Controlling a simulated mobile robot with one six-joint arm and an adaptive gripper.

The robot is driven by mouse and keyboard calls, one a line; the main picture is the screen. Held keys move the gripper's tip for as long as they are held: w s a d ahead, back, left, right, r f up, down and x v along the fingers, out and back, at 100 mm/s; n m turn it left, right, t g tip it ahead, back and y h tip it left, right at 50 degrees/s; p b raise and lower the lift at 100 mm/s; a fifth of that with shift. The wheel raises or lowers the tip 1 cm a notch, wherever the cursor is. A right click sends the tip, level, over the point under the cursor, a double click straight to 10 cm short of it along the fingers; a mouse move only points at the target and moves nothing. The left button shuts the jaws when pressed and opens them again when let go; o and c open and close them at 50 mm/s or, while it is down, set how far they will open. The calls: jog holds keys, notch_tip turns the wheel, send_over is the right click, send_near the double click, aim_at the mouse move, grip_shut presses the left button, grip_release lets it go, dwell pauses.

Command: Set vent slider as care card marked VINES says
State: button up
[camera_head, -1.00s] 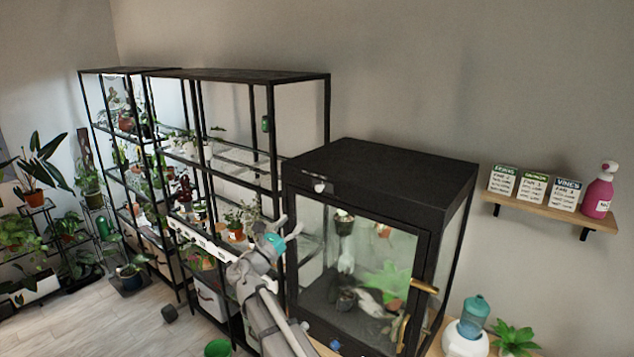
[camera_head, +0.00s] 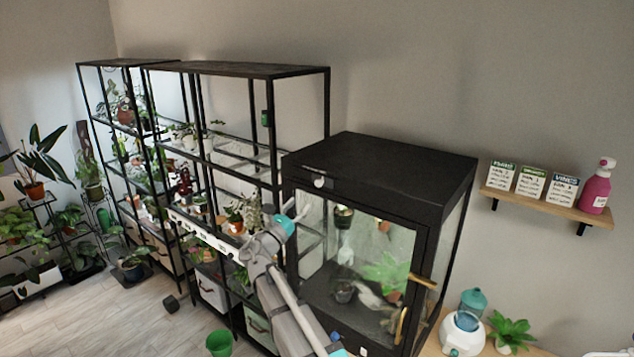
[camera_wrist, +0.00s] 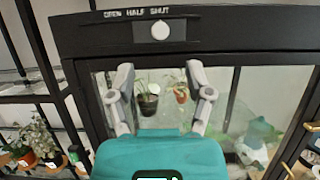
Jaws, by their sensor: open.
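The vent slider is a round white knob (camera_wrist: 160,31) on the black top strip of the glass cabinet. Labels OPEN, HALF, SHUT run left to right above it, and the knob sits under SHUT. It also shows in the head view (camera_head: 319,183). My gripper (camera_wrist: 159,70) is open and empty, its two grey fingers apart in front of the glass, below the knob in the wrist view. In the head view my gripper (camera_head: 301,216) is at the cabinet's front left. The VINES care card (camera_head: 562,189) stands rightmost on the wall shelf; its small lines are unreadable.
The wall shelf (camera_head: 540,206) also holds two other cards and a pink spray bottle (camera_head: 596,188). The cabinet (camera_head: 385,175) has a glass door with a brass handle (camera_head: 423,282) at right. Black plant racks (camera_head: 240,72) stand left of it. Plants are inside the cabinet.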

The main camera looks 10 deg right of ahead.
aim_at(317, 184)
jog(key=p+x, duration=0.3)
jog(key=x, duration=0.6)
jog(key=shift+w+d+r, duration=0.1)
jog(key=shift+d, duration=0.05)
grip_shut()
